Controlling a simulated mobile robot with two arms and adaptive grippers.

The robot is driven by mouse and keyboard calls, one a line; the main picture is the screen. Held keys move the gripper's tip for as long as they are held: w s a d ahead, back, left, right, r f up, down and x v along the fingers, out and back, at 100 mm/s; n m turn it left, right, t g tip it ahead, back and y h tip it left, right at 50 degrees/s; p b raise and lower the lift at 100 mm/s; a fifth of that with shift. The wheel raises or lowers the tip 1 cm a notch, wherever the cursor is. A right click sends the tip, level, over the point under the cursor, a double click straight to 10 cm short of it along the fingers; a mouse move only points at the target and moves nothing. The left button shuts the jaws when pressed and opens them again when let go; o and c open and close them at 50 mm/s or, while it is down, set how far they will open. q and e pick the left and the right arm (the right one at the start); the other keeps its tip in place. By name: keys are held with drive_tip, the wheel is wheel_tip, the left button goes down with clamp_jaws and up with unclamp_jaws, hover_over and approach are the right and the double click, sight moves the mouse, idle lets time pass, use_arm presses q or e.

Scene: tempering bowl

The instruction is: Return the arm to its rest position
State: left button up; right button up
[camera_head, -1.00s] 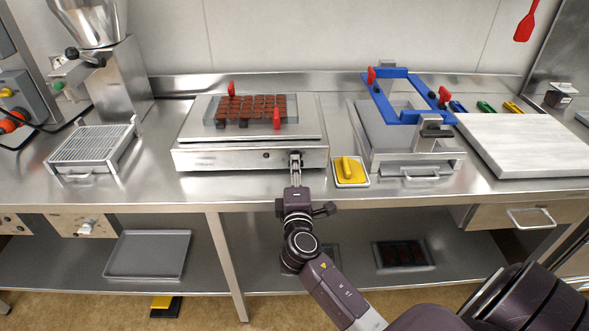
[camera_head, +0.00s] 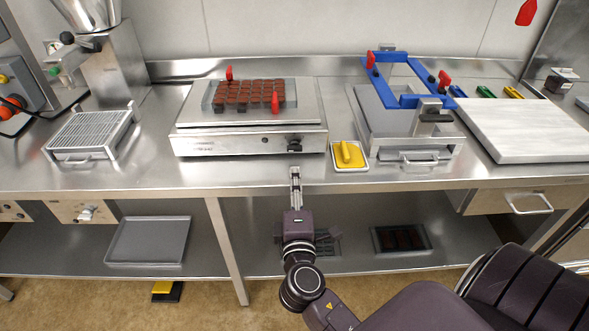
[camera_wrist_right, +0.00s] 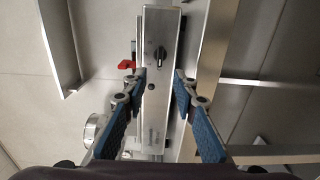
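My right gripper (camera_head: 295,174) is in front of the counter's front edge, just below the steel warming unit (camera_head: 250,144). In the right wrist view its two blue-padded fingers (camera_wrist_right: 160,92) stand apart with nothing between them. The unit's front face (camera_wrist_right: 155,120) with a black knob shows beyond the fingers, apart from them. In the head view the knob (camera_head: 295,144) is at the right end of the unit's front. My left gripper is not in view.
A tray of brown chocolates (camera_head: 248,94) sits on the unit. A yellow scraper (camera_head: 349,155) lies to its right, beside a blue frame (camera_head: 409,100) on a steel stand. A white board (camera_head: 525,128) is at the right. The steel counter (camera_head: 400,180) has a shelf underneath.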

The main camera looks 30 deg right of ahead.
drive_tip(key=shift+s+a, duration=0.25)
drive_tip(key=shift+s, duration=0.2)
drive_tip(key=s+a+f+g+y, duration=0.2)
drive_tip(key=s+f, duration=0.1)
drive_tip(key=f, duration=1)
drive_tip(key=s+a+f+m+g+y, duration=0.1)
drive_tip(key=s+a+f+g+y, duration=0.15)
drive_tip(key=f, duration=0.95)
drive_tip(key=s+a+f+g+y, duration=0.2)
drive_tip(key=s+a+f+y, duration=0.1)
drive_tip(key=f, duration=1)
drive_tip(key=s+a+f+m+g+y, duration=0.1)
drive_tip(key=s+f+m+g, duration=0.25)
drive_tip(key=s+f, duration=1)
drive_tip(key=s+f+m+g, duration=0.2)
drive_tip(key=s+f, duration=0.2)
drive_tip(key=s, duration=0.6)
drive_tip(key=s+d+f+m+g+y, duration=0.1)
drive_tip(key=s+f+m+g, duration=0.1)
drive_tip(key=s, duration=0.7)
wheel_tip(320, 180, down, 2)
drive_tip(key=shift+s+m, duration=0.4)
drive_tip(key=shift+m, duration=0.05)
